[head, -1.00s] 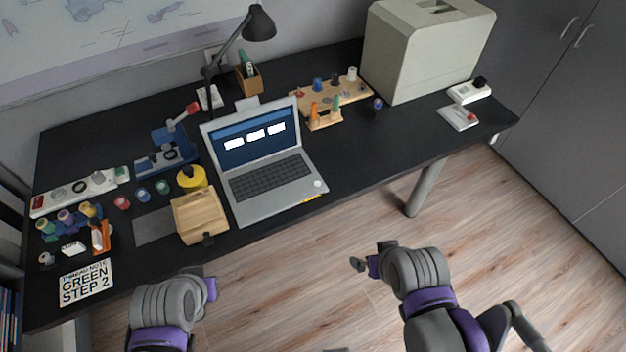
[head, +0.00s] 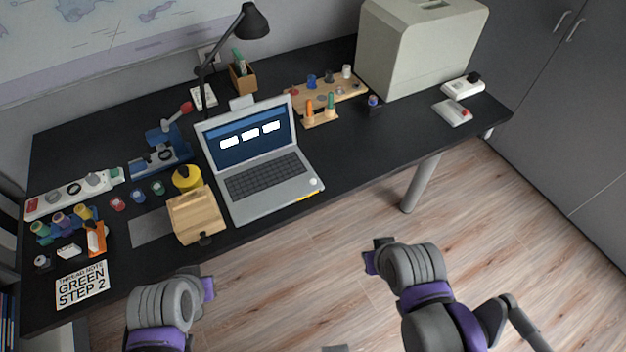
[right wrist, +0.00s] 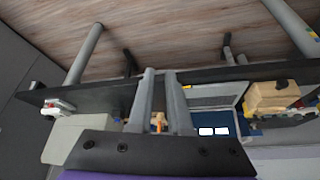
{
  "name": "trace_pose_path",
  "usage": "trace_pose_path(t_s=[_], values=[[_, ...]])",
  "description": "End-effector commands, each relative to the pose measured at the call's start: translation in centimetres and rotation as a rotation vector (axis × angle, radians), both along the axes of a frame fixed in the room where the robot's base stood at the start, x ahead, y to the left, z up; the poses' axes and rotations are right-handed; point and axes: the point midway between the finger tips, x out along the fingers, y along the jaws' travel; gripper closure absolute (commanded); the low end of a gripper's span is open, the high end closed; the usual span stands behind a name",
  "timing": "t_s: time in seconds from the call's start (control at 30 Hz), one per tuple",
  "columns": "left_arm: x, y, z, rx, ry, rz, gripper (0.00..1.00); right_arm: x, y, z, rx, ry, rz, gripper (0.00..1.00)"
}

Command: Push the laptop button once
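The open grey laptop (head: 262,207) stands on the black desk, its screen lit with several white panels. A small round white button (head: 313,182) sits at the right front corner of its keyboard deck. The laptop shows upside down in the right wrist view (right wrist: 212,100), partly hidden. My right gripper (head: 382,243) is in front of the desk edge, to the right of and apart from the laptop. In the right wrist view its two fingers (right wrist: 159,71) are apart with nothing between them. My left gripper (head: 208,286) is in front of the desk at lower left; its fingers are hidden.
A wooden box (head: 195,214) stands left of the laptop, and a yellow round object (head: 187,178) behind it. A lamp (head: 250,22) and a wooden tool rack (head: 322,117) are behind. A large beige case (head: 415,50) stands at right.

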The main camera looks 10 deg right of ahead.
Motion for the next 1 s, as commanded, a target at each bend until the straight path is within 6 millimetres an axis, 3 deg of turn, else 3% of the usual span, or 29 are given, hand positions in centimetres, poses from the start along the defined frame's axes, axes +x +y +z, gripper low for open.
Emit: trace_pose_path(t_s=[0.1,1.0], values=[[0.00,0.00,0.00,0.000,0.000,0.000,1.00,0.00,0.00,0.00,0.000,0.000,0.000,1.00],[0.00,0.00,0.00,0.000,0.000,0.000,1.00,0.00,0.00,0.00,0.000,0.000,0.000,1.00]])
